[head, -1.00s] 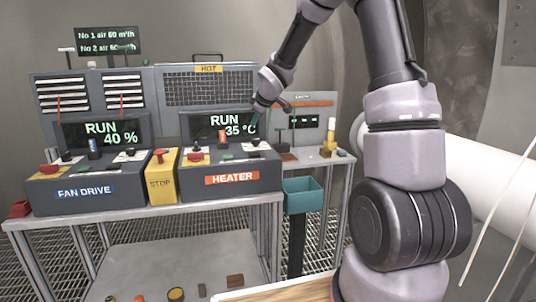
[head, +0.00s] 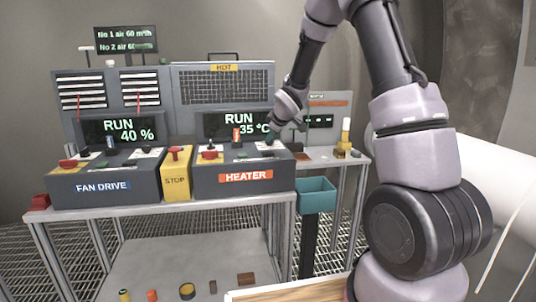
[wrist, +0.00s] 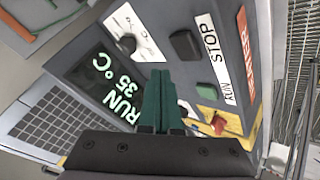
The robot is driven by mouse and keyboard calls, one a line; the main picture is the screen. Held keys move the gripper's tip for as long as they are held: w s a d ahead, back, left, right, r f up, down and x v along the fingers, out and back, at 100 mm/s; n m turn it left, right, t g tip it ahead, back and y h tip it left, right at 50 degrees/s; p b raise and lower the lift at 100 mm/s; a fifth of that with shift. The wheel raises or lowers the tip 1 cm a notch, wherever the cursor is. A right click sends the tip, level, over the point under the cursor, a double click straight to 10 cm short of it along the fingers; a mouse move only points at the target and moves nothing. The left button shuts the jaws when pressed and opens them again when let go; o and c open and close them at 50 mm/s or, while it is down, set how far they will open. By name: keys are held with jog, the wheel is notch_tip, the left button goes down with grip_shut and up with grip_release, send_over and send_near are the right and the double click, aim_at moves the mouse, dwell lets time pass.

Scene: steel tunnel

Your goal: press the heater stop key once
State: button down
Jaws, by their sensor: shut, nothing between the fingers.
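The heater unit (head: 240,189) is the right-hand dark box on the bench, with an orange HEATER label. Its display (head: 232,124) reads RUN 35 °C. In the wrist view the black stop key (wrist: 185,44) sits beside the word STOP on a white strip (wrist: 212,45). The green run key (wrist: 207,91) sits beside the word RUN. My gripper (wrist: 161,77) is shut and empty, its green fingertips over the heater panel, short of the stop key and left of the run key. In the head view my gripper (head: 272,133) is at the panel's right end; contact cannot be told.
A black knob (wrist: 126,43) and a red knob (wrist: 217,122) are on the heater panel. A yellow STOP box (head: 176,182) stands between the heater and the fan drive (head: 100,187). A teal bin (head: 317,197) stands to the right of the bench.

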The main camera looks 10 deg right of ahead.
aim_at(270, 153)
jog(key=shift+f, duration=1.35)
jog(key=shift+f, duration=0.1)
dwell(1.0)
jog(key=shift+f, duration=0.3)
jog(key=shift+f, duration=0.45)
dwell(0.5)
jog(key=shift+r, duration=0.15)
dwell(0.3)
jog(key=shift+r, duration=0.75)
jog(key=shift+r, duration=2.5)
